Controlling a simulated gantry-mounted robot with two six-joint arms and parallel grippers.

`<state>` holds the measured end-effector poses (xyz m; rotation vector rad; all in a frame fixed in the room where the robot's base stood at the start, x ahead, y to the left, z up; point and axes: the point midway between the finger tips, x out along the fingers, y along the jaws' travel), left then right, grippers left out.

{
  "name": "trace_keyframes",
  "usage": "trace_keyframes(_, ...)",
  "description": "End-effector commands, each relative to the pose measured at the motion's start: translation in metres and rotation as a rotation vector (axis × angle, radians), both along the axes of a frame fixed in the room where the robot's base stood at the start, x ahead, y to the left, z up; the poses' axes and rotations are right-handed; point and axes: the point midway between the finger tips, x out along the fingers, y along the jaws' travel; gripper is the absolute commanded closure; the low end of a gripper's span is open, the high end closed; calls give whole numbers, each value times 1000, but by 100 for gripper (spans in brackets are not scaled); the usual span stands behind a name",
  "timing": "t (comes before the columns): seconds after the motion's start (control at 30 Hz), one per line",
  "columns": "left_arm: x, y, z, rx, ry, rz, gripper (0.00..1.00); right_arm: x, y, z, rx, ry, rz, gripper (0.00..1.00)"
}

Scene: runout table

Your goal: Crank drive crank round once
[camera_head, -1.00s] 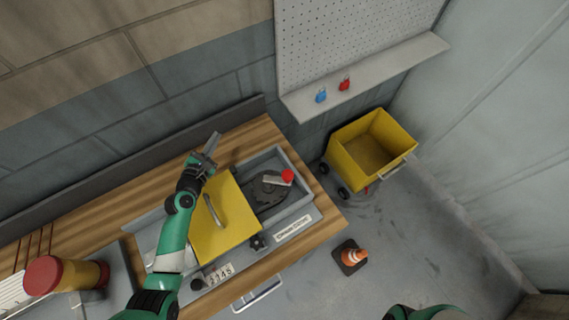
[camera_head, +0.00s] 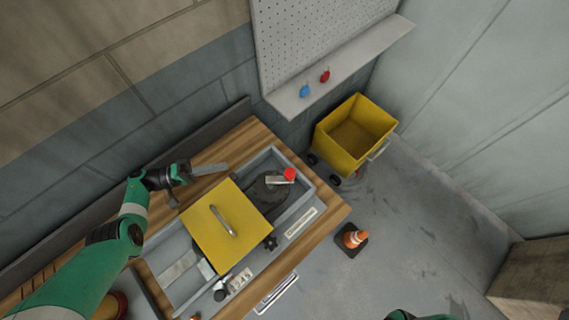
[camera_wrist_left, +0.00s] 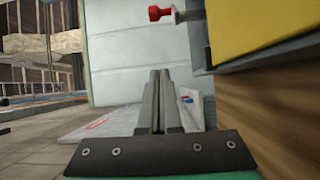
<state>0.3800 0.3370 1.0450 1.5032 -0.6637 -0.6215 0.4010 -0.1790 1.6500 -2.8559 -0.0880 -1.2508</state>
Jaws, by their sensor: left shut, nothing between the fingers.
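The drive crank (camera_head: 278,181) sits in the grey tray-like housing on the wooden bench, with a pale arm ending in a red knob (camera_head: 289,174). The red knob also shows at the top of the left wrist view (camera_wrist_left: 155,13). My left gripper (camera_head: 222,168) is shut and empty, beyond the back edge of the yellow cover (camera_head: 205,222), apart from the knob and to its left. It points right; its closed fingers (camera_wrist_left: 160,78) show in the left wrist view. My right gripper is out of view; only a bit of green arm shows at the bottom edge.
The yellow cover with a metal handle (camera_head: 222,220) stands between much of my left arm and the crank. A black star knob (camera_head: 270,242) is on the housing front. A yellow cart (camera_head: 340,150) and an orange cone (camera_head: 353,238) stand on the floor to the right.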

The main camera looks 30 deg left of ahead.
Motion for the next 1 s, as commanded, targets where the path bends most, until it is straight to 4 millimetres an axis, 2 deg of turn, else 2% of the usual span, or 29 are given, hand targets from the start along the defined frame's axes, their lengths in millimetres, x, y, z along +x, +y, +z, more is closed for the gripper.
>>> trace_keyframes(0.27,12,-14,1,1,-2,-3,100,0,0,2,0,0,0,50)
trace_keyframes(0.6,61,-67,1,2,-4,-5,100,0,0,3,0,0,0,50)
trace_keyframes(1.0,122,-131,0,4,-5,-4,100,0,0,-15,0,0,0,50)
